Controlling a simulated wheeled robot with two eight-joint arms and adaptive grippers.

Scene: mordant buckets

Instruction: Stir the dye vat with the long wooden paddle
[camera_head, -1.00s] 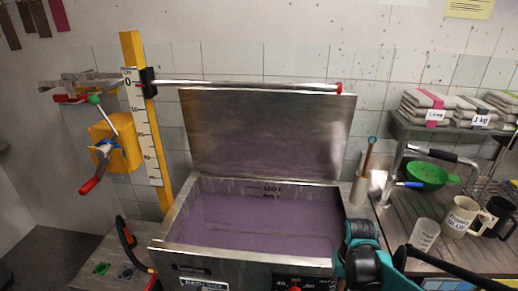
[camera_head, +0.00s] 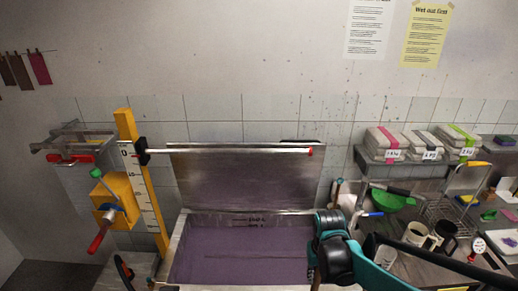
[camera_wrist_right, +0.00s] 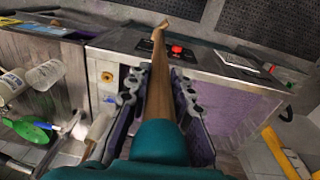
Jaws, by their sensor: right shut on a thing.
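The dye vat (camera_head: 178,262) is a metal tank holding purple dye (camera_head: 240,245), with its lid (camera_head: 245,178) raised. A thin dark line crosses the dye. My right gripper (camera_wrist_right: 158,95) is shut on the long wooden paddle (camera_wrist_right: 159,72), whose brown shaft runs between the fingers in the right wrist view. The vat's metal body (camera_wrist_right: 205,68) shows beyond it there. In the head view my right arm is at the vat's right edge and hides most of the gripper and paddle. I cannot tell whether the paddle touches the dye. My left gripper is out of view.
A yellow post with a scale (camera_head: 146,190) stands left of the vat, carrying a yellow box (camera_head: 117,203) with a red-handled crank. At right are a green strainer (camera_head: 396,201), mugs (camera_head: 417,233) and a shelf (camera_head: 400,168) with folded bundles. The raised lid stands behind the vat.

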